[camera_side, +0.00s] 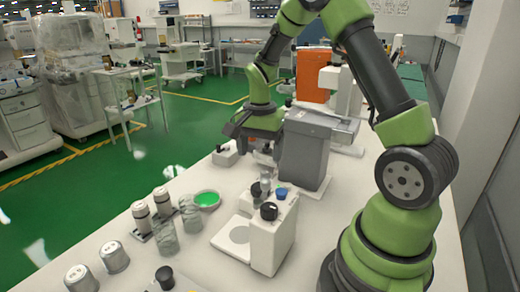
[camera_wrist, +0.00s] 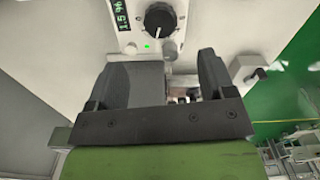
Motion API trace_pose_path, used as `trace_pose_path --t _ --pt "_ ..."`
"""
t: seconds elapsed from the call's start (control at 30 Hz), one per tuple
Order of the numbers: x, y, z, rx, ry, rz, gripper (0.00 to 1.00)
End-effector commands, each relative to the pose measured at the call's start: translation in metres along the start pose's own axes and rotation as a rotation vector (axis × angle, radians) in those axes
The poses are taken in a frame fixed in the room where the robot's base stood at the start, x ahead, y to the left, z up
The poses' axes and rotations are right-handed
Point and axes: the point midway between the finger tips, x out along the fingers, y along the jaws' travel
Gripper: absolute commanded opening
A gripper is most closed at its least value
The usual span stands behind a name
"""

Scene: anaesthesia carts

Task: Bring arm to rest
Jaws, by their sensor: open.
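My arm is green and black and arches over the white bench in the side view. My gripper (camera_side: 262,150) hangs above the bench, just left of a large grey box, and its fingertips are hard to make out there. In the wrist view my gripper (camera_wrist: 165,75) has its two dark fingers spread apart, with nothing held between them. Beyond the fingers is a white device panel with a black knob (camera_wrist: 160,19), a small display (camera_wrist: 121,14) and a green light.
The grey box (camera_side: 306,150) stands close beside my gripper. A white device (camera_side: 270,236) with a dark knob, a green dish (camera_side: 207,199), glass jars (camera_side: 190,214) and metal canisters (camera_side: 114,257) stand on the bench. An orange box (camera_side: 313,75) is at the back. Green floor lies left.

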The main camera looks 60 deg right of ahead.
Motion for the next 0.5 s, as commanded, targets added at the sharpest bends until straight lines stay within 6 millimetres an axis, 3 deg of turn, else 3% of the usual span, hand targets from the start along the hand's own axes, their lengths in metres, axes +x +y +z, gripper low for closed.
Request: trace_pose_path --t 0.27,0.37,0.5 --pt "-0.003 0.0 0.001 -0.008 0.002 -0.006 0.76" --pt "-0.018 -0.001 0.009 -0.053 0.014 -0.037 0.76" --pt "-0.063 0.003 0.037 -0.199 0.047 -0.129 0.76"
